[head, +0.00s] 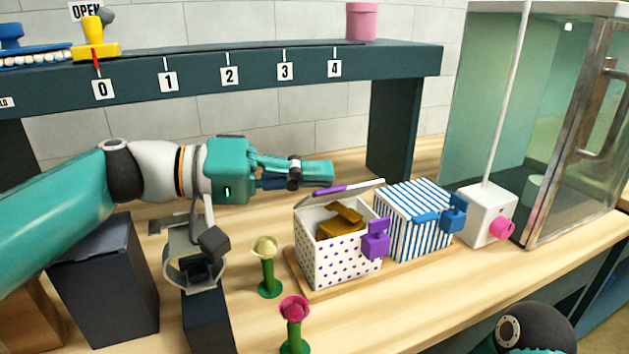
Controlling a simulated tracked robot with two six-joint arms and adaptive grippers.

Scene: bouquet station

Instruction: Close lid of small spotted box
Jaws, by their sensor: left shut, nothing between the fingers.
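The small spotted box (336,259) is white with purple dots and stands on a wooden board, with a purple latch (375,239) on its right front side. Its lid (352,189) is raised and seen nearly edge-on, with a purple strip along it. Golden-brown contents show inside the open top. My left gripper (322,173) is shut and empty, just above and behind the lid's left part. I cannot tell whether it touches the lid. My right gripper is out of view; only part of my right arm shows at the bottom right.
A blue-striped box (415,220) with a blue latch stands close on the right. A white block (486,215) with a pole and pink knob is beyond it. A cream flower (266,265) and a pink flower (294,322) stand in front. A dark numbered shelf (258,70) spans behind.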

